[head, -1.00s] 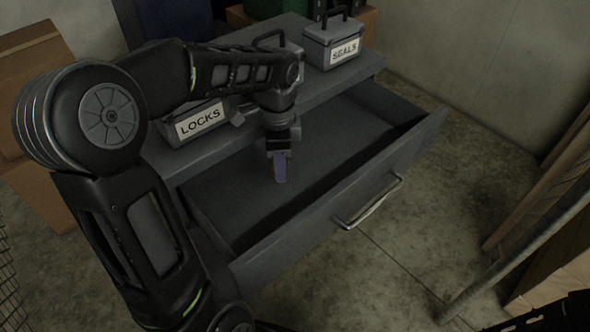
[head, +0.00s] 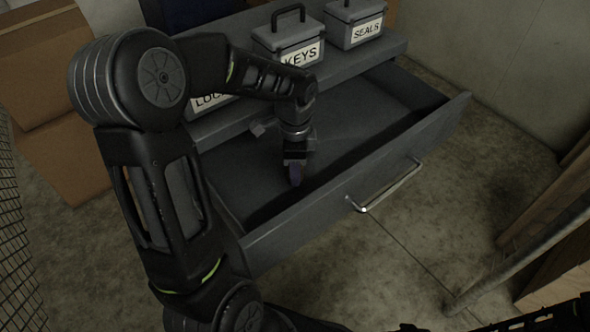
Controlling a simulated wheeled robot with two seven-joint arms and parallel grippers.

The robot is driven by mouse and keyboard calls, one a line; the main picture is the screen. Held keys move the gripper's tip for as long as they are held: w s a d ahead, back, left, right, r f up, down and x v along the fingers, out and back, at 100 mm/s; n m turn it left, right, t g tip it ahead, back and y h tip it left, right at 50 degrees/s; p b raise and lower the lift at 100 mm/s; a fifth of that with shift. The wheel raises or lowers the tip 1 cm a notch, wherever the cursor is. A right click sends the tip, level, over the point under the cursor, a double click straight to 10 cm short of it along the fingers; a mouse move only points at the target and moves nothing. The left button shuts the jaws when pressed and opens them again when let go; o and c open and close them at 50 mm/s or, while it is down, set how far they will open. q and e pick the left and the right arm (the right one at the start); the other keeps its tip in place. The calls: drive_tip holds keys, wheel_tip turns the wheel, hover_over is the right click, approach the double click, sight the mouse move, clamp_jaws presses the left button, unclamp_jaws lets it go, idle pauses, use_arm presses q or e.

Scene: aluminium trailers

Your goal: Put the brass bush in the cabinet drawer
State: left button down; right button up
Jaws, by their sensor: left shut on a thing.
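The cabinet drawer (head: 360,198) is pulled open, and its inside looks bare apart from my left gripper. My left gripper (head: 295,176) points down inside the drawer opening, over its left-middle part. It is shut on the brass bush, which is hard to make out; only a small, dark purplish shape shows at the fingertips. I cannot tell whether it touches the drawer floor. My right gripper is not clearly shown; only dark parts of my right arm are at the bottom right edge.
On the cabinet top (head: 345,68) stand the KEYS box (head: 285,40), the SEALS box (head: 352,22) and the LOCKS box (head: 208,102), partly behind my left arm. Cardboard boxes (head: 45,70) are at the left. The drawer's handle (head: 388,187) faces open floor.

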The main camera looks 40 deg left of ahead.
use_arm(q)
drive_tip(key=shift+f, duration=0.15)
drive_tip(key=shift+f, duration=0.1)
drive_tip(key=c, duration=0.9)
unclamp_jaws()
wheel_tip(320, 180, up, 12)
drive_tip(key=p, duration=0.2)
drive_tip(key=shift+r+p, duration=0.2)
drive_tip(key=shift+p, duration=0.1)
